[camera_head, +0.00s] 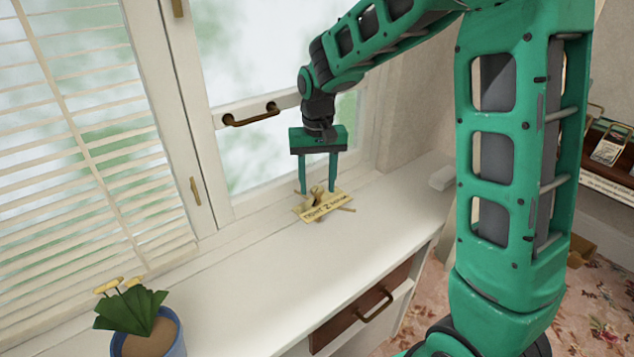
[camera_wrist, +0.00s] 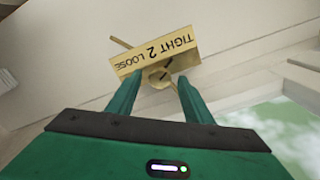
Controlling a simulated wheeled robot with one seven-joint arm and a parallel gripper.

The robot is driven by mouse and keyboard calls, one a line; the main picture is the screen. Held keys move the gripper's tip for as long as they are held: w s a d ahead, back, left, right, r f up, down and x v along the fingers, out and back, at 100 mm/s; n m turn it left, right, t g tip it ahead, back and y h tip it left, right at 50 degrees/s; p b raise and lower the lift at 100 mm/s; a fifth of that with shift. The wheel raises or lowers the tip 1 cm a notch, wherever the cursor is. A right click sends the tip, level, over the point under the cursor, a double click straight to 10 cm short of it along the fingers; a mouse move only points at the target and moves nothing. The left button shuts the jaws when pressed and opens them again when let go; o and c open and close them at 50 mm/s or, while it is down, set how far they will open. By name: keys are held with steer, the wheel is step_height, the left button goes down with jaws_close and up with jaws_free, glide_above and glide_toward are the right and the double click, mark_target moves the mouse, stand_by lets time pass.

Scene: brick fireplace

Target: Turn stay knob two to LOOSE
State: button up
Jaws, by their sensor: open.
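The stay knob (camera_wrist: 160,77) is a small pale brass knob with dark marks, beside a plate (camera_wrist: 155,52) reading TIGHT 2 LOOSE. In the head view the plate (camera_head: 322,208) lies on the white windowsill below the window, its lettering upside down. My gripper (camera_head: 318,190) points down over the knob, with one finger on each side of it. In the wrist view the two green fingertips of my gripper (camera_wrist: 159,79) stand apart around the knob. Whether they touch it, and which way the knob is turned, I cannot tell.
A blue pot (camera_head: 170,345) with a green plant stands at the front left of the sill (camera_head: 250,270). The window frame with a brass handle (camera_head: 252,117) rises behind. A drawer (camera_head: 365,305) is below the sill. The sill between pot and plate is clear.

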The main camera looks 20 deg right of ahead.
steer(key=shift+c, duration=0.7)
steer(key=c, duration=0.9)
